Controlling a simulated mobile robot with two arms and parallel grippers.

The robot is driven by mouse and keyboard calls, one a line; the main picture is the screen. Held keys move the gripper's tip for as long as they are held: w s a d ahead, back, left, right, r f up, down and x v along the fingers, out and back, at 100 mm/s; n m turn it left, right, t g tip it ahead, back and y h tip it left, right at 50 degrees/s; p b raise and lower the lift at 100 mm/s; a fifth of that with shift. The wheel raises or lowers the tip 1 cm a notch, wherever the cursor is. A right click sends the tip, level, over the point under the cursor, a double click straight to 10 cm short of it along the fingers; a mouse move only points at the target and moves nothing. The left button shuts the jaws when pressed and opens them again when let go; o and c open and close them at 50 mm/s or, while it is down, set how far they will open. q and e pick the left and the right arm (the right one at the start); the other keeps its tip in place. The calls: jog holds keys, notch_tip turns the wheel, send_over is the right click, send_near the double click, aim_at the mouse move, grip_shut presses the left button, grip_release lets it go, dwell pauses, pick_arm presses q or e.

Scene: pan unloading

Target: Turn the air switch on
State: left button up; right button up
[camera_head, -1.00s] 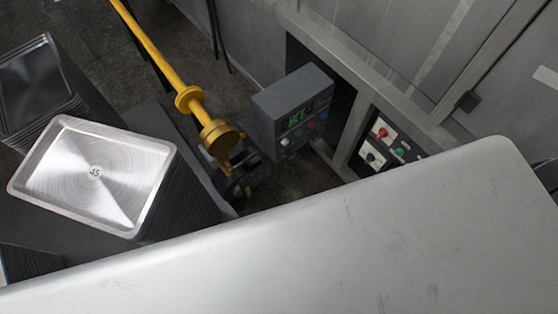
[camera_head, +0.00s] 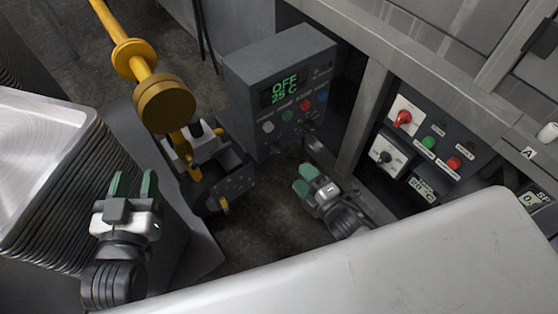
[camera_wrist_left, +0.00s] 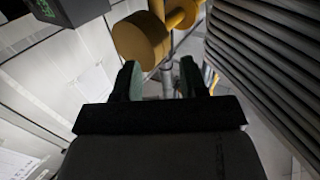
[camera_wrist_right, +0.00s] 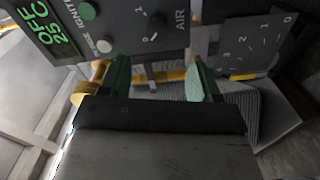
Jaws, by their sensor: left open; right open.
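The grey control box (camera_head: 282,85) shows a green "OFF 25 C" display, with buttons and dark knobs below it. The air switch (camera_wrist_right: 157,20) is a small rotary knob beside the letters AIR in the right wrist view, with 0 and 1 marks. My right gripper (camera_head: 303,178) is open and empty, below and in front of the box's lower edge. In the right wrist view its fingers (camera_wrist_right: 157,75) are apart, short of the knob. My left gripper (camera_head: 132,183) is open and empty, beside the pan stack; its fingers also show in the left wrist view (camera_wrist_left: 159,75).
Stacked metal pans (camera_head: 45,180) stand at left. A yellow pipe (camera_head: 140,68) with a valve runs down left of the box. A second panel (camera_head: 425,150) with a red switch and buttons is at right. A pale surface (camera_head: 400,250) fills the front.

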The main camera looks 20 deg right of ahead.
aim_at(280, 152)
jog(key=b+x, duration=0.2)
jog(key=x, duration=0.7)
jog(key=shift+w+a+r, duration=0.15)
jog(key=shift+w, duration=0.2)
pick_arm(q)
notch_tip(280, 152, up, 8)
jog(key=s+t+h, duration=0.2)
jog(key=t, duration=0.5)
jog(key=shift+s+d+h, duration=0.25)
jog(key=shift+d+h, duration=0.05)
jog(key=shift+d, duration=0.05)
pick_arm(e)
jog(key=shift+w+a, duration=0.2)
jog(key=shift+w, duration=0.35)
pick_arm(q)
jog(key=shift+f, duration=0.1)
pick_arm(e)
jog(key=shift+c, duration=0.4)
